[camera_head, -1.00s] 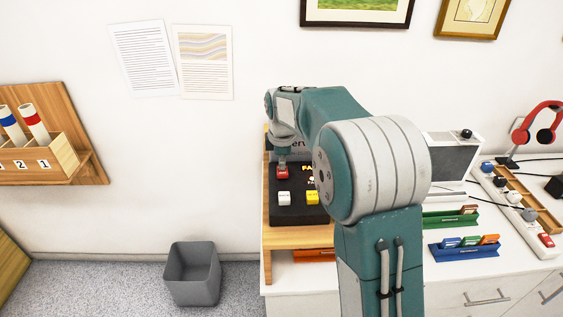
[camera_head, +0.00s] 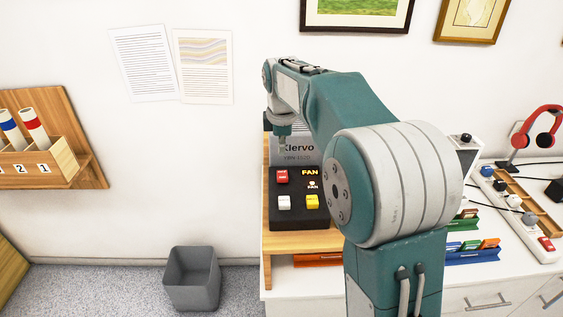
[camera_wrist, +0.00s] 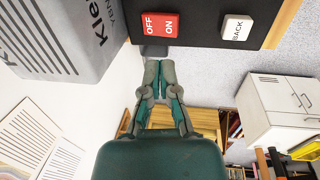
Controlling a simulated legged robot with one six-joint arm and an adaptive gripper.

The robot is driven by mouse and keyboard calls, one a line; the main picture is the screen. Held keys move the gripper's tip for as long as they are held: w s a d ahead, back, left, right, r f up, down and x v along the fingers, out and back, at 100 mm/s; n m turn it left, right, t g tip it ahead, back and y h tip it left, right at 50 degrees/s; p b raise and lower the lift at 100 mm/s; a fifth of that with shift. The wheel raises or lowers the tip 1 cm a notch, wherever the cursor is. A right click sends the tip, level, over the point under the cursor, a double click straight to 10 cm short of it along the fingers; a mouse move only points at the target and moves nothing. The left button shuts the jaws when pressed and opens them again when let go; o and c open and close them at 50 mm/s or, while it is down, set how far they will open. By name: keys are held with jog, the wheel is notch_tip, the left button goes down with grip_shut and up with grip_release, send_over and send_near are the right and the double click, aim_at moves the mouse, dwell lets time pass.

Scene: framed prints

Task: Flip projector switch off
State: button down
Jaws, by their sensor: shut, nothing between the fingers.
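The red switch (camera_head: 282,176) sits at the upper left of a black control panel (camera_head: 297,219). In the wrist view the red switch (camera_wrist: 160,24) bears the words OFF and ON. Its tilt is hard to tell. The grey projector body (camera_head: 300,149) marked Klervo stands behind the panel and fills the upper left of the wrist view (camera_wrist: 60,35). My gripper (camera_head: 282,147) is shut and empty, above and behind the red switch, apart from it. In the wrist view its closed fingertips (camera_wrist: 158,66) point toward the panel's edge near the switch.
A white button (camera_head: 284,202) and a yellow button (camera_head: 312,202) lie in front of the red switch on the panel. A wooden stand (camera_head: 267,238) carries the panel. A grey bin (camera_head: 192,280) is on the floor. My arm hides much of the desk.

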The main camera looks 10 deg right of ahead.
jog(key=r, duration=0.3)
jog(key=shift+s+r, duration=0.3)
jog(key=shift+r, duration=0.1)
jog(key=s+r+m+t, duration=0.2)
jog(key=s+m, duration=0.6)
jog(key=s, duration=0.9)
jog(key=s+f+m+t, duration=0.1)
jog(key=s+f+m, duration=0.2)
jog(key=s, duration=0.4)
jog(key=s+f+m, duration=0.3)
jog(key=s+m, duration=0.1)
jog(key=s, duration=0.3)
jog(key=shift+f+m+t, duration=0.4)
